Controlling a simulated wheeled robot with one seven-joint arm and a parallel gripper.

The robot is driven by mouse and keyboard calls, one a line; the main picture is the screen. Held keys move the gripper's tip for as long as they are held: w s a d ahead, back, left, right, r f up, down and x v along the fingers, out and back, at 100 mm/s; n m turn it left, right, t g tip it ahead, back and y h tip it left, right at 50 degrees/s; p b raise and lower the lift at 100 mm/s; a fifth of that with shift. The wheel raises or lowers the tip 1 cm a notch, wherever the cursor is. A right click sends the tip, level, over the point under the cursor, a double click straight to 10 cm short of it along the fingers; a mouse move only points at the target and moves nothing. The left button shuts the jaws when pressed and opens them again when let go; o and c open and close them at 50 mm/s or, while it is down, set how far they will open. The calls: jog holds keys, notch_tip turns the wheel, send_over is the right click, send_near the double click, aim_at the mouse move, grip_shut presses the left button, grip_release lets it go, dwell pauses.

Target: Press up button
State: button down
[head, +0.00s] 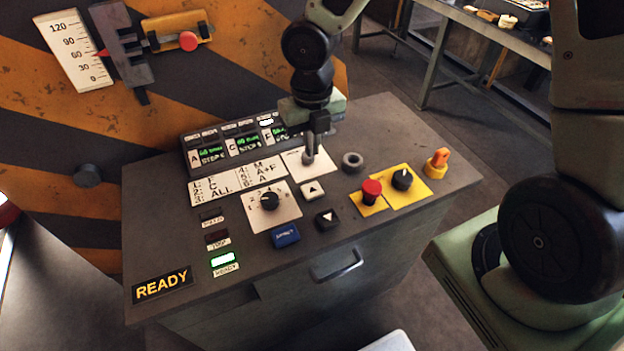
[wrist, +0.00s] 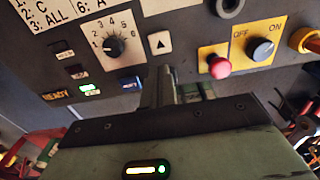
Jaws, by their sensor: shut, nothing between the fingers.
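The up button (head: 313,191) is a small pale square with a black upward triangle on the grey control desk. It also shows in the wrist view (wrist: 159,42), just beyond my fingertips. The black down button (head: 327,219) with a white triangle sits below and right of it; I cannot make it out in the wrist view. My gripper (head: 311,157) is shut and empty, pointing down over the desk, behind the up button in the head view. In the wrist view my fingers (wrist: 166,75) appear apart from the button. Exact height above the desk is unclear.
A rotary selector (head: 269,200) and blue button (head: 286,235) lie left of the arrows. A red mushroom button (head: 371,190), black OFF/ON knob (head: 402,179) and orange switch (head: 438,163) stand to the right.

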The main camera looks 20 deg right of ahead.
aim_at(312, 189)
notch_tip(312, 189, down, 11)
jog(key=shift+f, duration=0.1)
dwell(0.5)
